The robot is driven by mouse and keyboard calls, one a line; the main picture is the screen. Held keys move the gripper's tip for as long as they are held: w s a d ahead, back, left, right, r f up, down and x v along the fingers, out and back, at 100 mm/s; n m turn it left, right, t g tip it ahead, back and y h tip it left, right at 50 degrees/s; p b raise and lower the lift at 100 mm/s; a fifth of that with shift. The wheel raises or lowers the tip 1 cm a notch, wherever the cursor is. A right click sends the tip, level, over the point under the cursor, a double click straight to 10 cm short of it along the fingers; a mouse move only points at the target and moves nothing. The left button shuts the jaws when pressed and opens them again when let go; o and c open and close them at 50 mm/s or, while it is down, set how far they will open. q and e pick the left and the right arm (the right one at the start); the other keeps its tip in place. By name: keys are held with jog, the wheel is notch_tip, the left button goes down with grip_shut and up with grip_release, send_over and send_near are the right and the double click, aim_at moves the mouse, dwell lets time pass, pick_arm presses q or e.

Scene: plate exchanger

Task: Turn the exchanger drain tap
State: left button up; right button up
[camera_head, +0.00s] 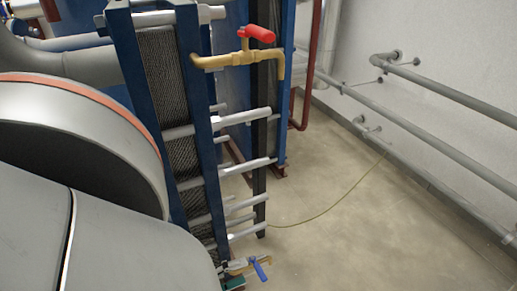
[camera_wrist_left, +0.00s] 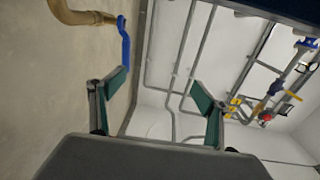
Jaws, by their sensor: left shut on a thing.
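The drain tap is a small brass valve (camera_head: 262,261) with a blue lever handle (camera_head: 259,270), low at the foot of the plate exchanger (camera_head: 172,100). My left gripper (camera_head: 236,275) is beside it at the bottom of the head view, partly hidden by my own arm. In the left wrist view the blue handle (camera_wrist_left: 124,42) hangs from the brass pipe (camera_wrist_left: 72,14) and its end meets the tip of one green-padded finger. The fingers of the left gripper (camera_wrist_left: 162,88) stand apart there, and the full contact is hard to see. My right gripper is not in view.
A higher brass tap with a red handle (camera_head: 257,33) sticks out of the exchanger. Several grey tie bolts (camera_head: 245,118) jut out to the right. Grey pipes (camera_head: 430,130) run along the wall. The floor (camera_head: 350,220) right of the exchanger is clear except for a thin cable.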

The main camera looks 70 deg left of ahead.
pick_arm(q)
jog(key=shift+s+a+r, duration=0.1)
jog(key=shift+s+r, duration=0.1)
jog(key=shift+s, duration=0.6)
jog(key=c, duration=0.9)
jog(key=shift+s+f, duration=0.25)
jog(key=shift+s, duration=0.5)
jog(key=shift+w, duration=0.1)
